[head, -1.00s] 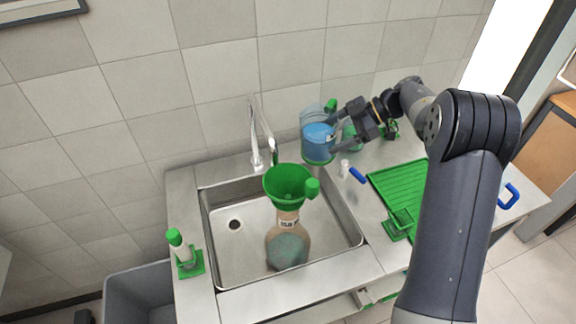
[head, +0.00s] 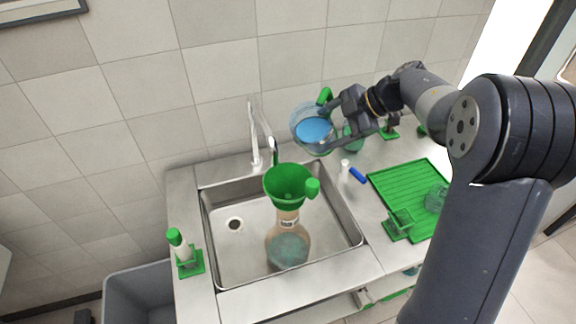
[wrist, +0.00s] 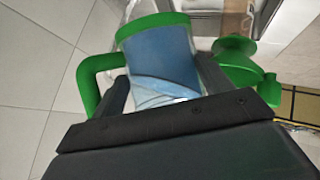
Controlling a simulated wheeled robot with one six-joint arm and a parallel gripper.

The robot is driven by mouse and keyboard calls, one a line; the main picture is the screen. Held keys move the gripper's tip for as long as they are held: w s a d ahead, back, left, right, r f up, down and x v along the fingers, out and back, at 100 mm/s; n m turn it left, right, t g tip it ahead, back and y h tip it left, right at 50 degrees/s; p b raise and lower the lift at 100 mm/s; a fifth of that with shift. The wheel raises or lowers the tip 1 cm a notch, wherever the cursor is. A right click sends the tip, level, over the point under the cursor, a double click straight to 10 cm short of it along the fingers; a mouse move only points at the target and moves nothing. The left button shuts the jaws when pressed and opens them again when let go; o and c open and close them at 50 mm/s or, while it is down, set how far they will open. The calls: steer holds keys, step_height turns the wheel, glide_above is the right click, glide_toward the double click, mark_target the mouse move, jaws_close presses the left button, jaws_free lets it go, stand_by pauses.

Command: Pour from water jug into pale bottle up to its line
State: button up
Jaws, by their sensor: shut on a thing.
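The water jug (head: 312,130) is clear with blue liquid inside and a green handle. My gripper (head: 327,142) is shut on it and holds it up behind and to the right of the funnel, tilted to the left. In the wrist view the jug (wrist: 163,62) shows its green rim between my fingers. The pale bottle (head: 290,240) stands in the sink with a green funnel (head: 289,184) in its neck. Some bluish content shows in its lower part. I cannot make out its line. In the wrist view the funnel (wrist: 236,60) is to the right of the jug.
The steel sink (head: 228,268) has a tap (head: 254,140) at its back. A green drying mat (head: 405,190) lies on the right counter, with a blue marker-like item (head: 358,175) beside it. A green-capped bottle (head: 178,245) stands at the left edge.

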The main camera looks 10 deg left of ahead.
mark_target(336, 135)
steer(key=shift+r, duration=0.1)
stand_by(0.3)
steer(key=shift+s+a+r, duration=0.1)
steer(key=shift+s+r, duration=0.2)
stand_by(0.4)
steer(key=shift+s+r+n+t+h, duration=0.15)
steer(key=shift+r+n+t, duration=0.1)
steer(key=shift+r+t, duration=0.25)
steer(key=shift+s+r+n+t+h, duration=0.15)
steer(key=shift+r+n+t, duration=0.1)
steer(key=shift+r+t, duration=0.2)
stand_by(1.9)
